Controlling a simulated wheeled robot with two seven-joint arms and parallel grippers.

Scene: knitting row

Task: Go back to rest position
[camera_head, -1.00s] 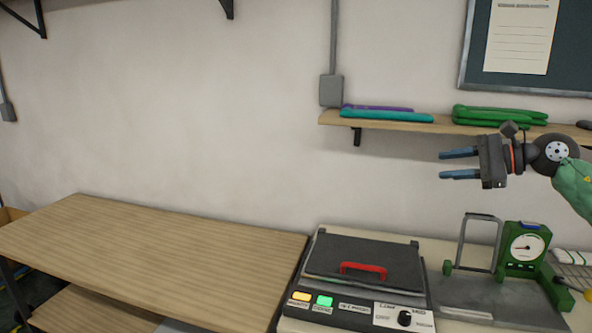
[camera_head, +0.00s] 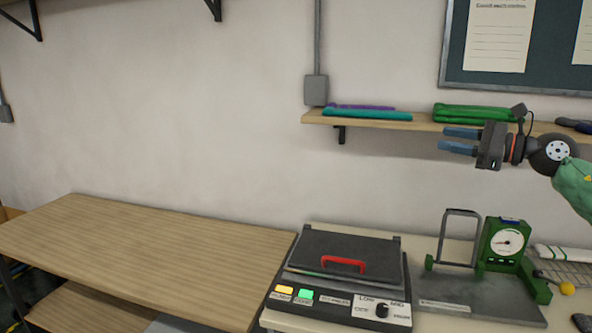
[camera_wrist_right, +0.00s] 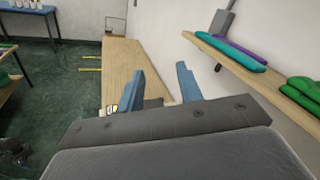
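My right gripper (camera_head: 460,141) is raised in front of the wall shelf at the right of the head view, its blue fingers pointing left. The fingers are apart with nothing between them; the right wrist view (camera_wrist_right: 160,88) also shows them open and empty. It is above the bench with the machines and touches nothing that I can see. My left gripper shows in neither view.
A wooden shelf (camera_head: 376,121) holds folded teal (camera_head: 368,115) and green (camera_head: 475,113) cloth-like items close to my right gripper. Below are a black press with a red handle (camera_head: 343,264) and a green dial gauge (camera_head: 507,242). The wooden table (camera_head: 150,250) at left is bare.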

